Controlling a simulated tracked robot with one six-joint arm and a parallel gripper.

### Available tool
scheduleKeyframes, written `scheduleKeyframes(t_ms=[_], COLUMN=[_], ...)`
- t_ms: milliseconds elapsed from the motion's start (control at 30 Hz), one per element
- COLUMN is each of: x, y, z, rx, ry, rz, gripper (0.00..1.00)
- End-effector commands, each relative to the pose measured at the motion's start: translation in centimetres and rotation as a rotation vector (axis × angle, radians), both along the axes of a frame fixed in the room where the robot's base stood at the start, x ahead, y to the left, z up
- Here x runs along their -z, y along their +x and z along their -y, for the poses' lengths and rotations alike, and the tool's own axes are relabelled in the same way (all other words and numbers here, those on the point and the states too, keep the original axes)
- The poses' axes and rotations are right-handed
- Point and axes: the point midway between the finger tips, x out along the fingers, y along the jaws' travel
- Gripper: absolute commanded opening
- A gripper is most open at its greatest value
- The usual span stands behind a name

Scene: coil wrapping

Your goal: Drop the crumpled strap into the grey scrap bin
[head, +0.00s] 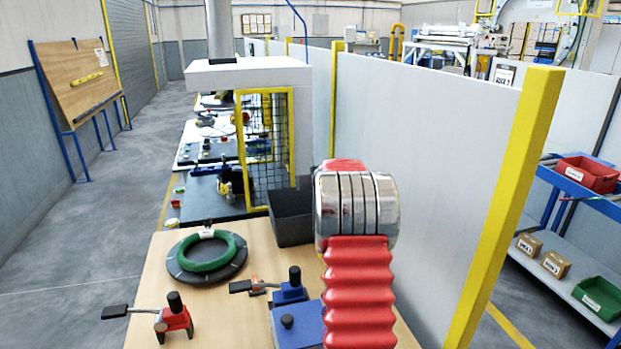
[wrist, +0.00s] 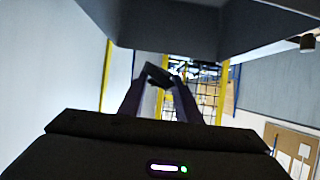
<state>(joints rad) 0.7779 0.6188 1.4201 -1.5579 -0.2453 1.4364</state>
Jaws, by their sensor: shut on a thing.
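In the wrist view my gripper (wrist: 160,80) has its two dark fingers closed together on a small dark piece, the crumpled strap (wrist: 157,73). Its shape is hard to make out against the fingers. The grey scrap bin (head: 291,222) stands on the bench in the head view, just left of my red arm, which hides part of its right side. A large grey shape across the top of the wrist view looks like the bin (wrist: 180,38), close to the fingers. My gripper and the strap are hidden behind my arm in the head view.
A green coil (head: 208,251) lies on a dark round plate on the bench. A red clamp (head: 174,320) and a blue clamp (head: 290,290) stand nearer. A yellow-framed mesh guard (head: 266,150) is behind the bin, and a white partition (head: 420,150) stands at the right.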

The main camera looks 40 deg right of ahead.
Motion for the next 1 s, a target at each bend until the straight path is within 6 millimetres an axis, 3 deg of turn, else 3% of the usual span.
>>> scheduleKeyframes(t_ms=[267,300,600,1000], x=[0.08,0.08,0.06,-0.19], y=[0.0,0.0,0.0,-0.42], z=[0.0,0.0,-0.01,-0.23], rx=[0.0,0.0,0.0,0.0], ry=[0.0,0.0,0.0,0.001], rz=[0.0,0.0,0.0,0.0], gripper=[0.09,0.32,0.52,0.52])
